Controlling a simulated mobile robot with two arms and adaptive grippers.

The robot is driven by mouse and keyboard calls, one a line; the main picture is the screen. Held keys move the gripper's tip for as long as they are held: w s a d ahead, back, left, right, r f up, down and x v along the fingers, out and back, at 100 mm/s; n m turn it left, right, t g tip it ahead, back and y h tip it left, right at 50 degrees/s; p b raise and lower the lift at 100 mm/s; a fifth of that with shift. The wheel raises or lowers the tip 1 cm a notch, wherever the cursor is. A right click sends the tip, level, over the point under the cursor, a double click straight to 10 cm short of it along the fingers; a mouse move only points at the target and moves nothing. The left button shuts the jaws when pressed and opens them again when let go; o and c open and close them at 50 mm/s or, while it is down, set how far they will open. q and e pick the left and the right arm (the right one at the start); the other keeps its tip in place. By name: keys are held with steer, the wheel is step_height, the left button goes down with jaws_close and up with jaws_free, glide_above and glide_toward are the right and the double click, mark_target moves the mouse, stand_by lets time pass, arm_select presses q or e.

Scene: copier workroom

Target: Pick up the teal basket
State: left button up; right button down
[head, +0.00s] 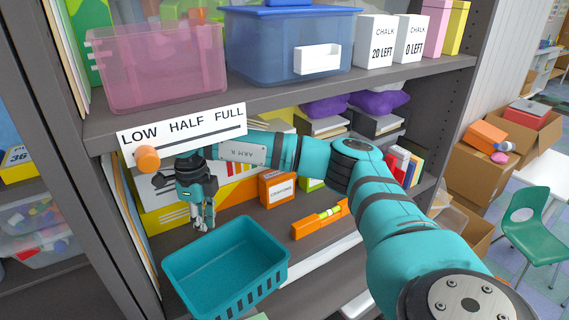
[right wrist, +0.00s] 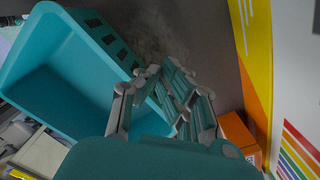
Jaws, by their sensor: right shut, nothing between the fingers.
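The teal basket (head: 250,284) sits on the lower shelf in the head view, empty, with slots in its front wall. Its front edge is near the shelf's front. My right gripper (head: 203,219) points down just behind the basket's far rim, near its middle, shut and empty. In the right wrist view the basket (right wrist: 68,85) fills the left side, and the fingers (right wrist: 172,105) show beside its slotted wall. I cannot tell whether they touch it. My left gripper is not in view.
An orange box (head: 278,188) and an orange level (head: 320,219) lie right of the basket. The upper shelf above holds a pink bin (head: 160,75) and a blue bin (head: 285,50). A LOW HALF FULL slider sign (head: 185,138) hangs at its edge.

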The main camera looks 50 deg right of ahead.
steer(key=s+d+r+b, duration=0.1)
steer(key=s+d+b, duration=0.2)
steer(key=s, duration=0.6)
steer(key=s+d+r+b, duration=0.1)
steer(key=s+d+b, duration=0.3)
steer(key=s+d, duration=0.4)
steer(key=shift+s+r, duration=0.15)
steer(key=shift+s, duration=0.4)
